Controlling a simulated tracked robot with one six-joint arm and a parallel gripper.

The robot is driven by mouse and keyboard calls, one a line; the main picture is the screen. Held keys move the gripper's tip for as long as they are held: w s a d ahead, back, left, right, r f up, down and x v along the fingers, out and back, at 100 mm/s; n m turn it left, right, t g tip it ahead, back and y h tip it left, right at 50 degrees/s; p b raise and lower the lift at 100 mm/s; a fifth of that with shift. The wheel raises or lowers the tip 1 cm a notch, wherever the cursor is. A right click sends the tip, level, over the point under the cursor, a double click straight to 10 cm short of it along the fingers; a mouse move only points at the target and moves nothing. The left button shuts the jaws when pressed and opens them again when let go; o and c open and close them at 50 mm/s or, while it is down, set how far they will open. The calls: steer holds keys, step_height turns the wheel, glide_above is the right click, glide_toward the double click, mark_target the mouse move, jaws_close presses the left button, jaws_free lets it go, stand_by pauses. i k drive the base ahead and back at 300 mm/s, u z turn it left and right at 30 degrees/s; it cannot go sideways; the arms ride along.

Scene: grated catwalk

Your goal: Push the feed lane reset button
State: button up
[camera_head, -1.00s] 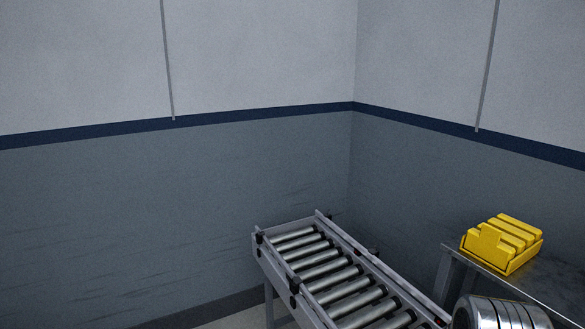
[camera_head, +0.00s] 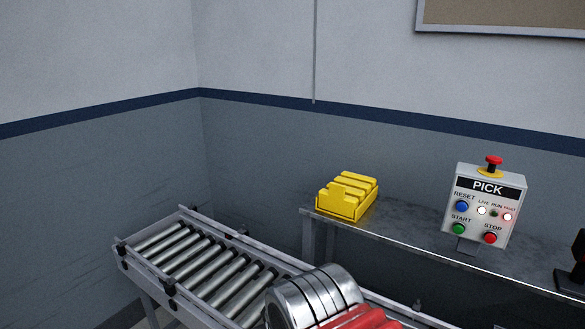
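A pale grey control box (camera_head: 450,222) labelled PICK stands on the metal bench at the right. Its blue button (camera_head: 461,206) sits at the left under the word RESET. A green START button (camera_head: 458,228) is below it, and a red STOP button (camera_head: 490,238) is at the lower right. Small LIVE, RUN and FAULT lamps are to the right of the blue button; LIVE and FAULT look bright, RUN dark. A red mushroom button (camera_head: 494,161) on a yellow base tops the box. The words "feed lane" are not legible on it. My gripper is not in view.
A roller conveyor (camera_head: 180,213) runs across the lower left. Shiny ringed metal (camera_head: 316,297) and red shapes (camera_head: 362,318) are at the bottom edge. The metal bench (camera_head: 403,250) carries a yellow bin (camera_head: 347,199). A dark object (camera_head: 572,275) is cut off at the right.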

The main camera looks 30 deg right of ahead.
mark_target(462, 207)
steer(key=z, duration=1.3)
steer(key=k, duration=0.1)
steer(key=z, duration=0.75)
